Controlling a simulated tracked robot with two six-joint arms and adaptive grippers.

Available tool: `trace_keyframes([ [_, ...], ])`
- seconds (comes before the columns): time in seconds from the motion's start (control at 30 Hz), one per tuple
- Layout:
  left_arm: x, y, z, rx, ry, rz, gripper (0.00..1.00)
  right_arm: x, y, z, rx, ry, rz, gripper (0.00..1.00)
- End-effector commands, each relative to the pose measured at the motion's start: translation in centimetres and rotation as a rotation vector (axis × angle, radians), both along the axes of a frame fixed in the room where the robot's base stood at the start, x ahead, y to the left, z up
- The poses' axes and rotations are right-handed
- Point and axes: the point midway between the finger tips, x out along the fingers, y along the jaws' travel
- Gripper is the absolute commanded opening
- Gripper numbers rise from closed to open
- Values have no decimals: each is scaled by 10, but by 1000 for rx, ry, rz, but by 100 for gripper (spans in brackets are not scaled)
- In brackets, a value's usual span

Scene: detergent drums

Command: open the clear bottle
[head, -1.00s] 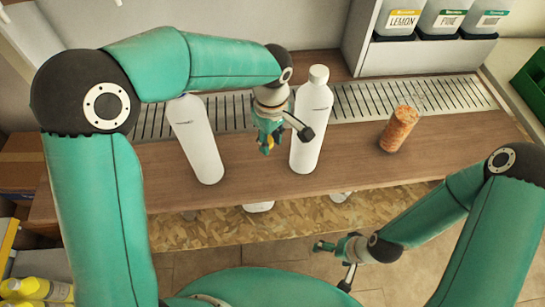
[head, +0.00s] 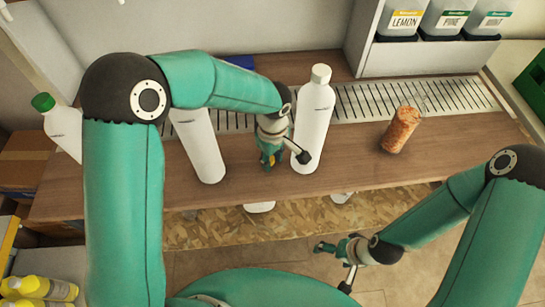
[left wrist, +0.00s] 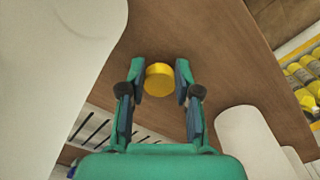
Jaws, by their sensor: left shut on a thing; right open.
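My left gripper (head: 269,160) is low over the wooden counter, between two pale bottles. It is shut on a yellow cap (left wrist: 160,77), held between its fingertips in the left wrist view. A tall white bottle with a pale cap (head: 314,122) stands just right of it. Another white bottle (head: 200,148) stands left of it, its top hidden by my arm. A clear container with orange contents (head: 402,130) stands at the right of the counter. I cannot tell which bottle the task means. My right gripper (head: 335,264) is open and empty, below the counter's front edge.
The wooden counter (head: 245,180) has a slotted grate (head: 365,103) along its back. A green-capped bottle (head: 62,128) is at far left, partly behind my arm. Labelled drums (head: 404,20) stand on a shelf at back right. Yellow bottles (head: 42,288) are at lower left.

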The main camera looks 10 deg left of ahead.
Motion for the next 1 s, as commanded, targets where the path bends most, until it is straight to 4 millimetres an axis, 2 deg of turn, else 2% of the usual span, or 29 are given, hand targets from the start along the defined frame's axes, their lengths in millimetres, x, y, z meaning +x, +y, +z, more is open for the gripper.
trace_keyframes([
  [0.03,0,0,-3,0,0,0,0,0,0,-3,0,0,0,91],
  [0.07,0,0,-1,-1,-1,0,37,0,0,-2,0,0,0,91],
  [0.2,0,0,-1,0,0,0,58,0,0,-1,0,0,0,91],
  [0.47,0,0,-1,0,0,0,58,0,0,-1,0,0,0,91],
  [0.63,1,0,7,-1,-3,1,58,0,0,1,0,0,0,91],
  [0.77,1,0,25,-1,-5,2,58,0,0,2,0,0,0,91],
  [1.0,1,-1,75,-2,-6,1,58,0,0,4,0,0,0,91],
])
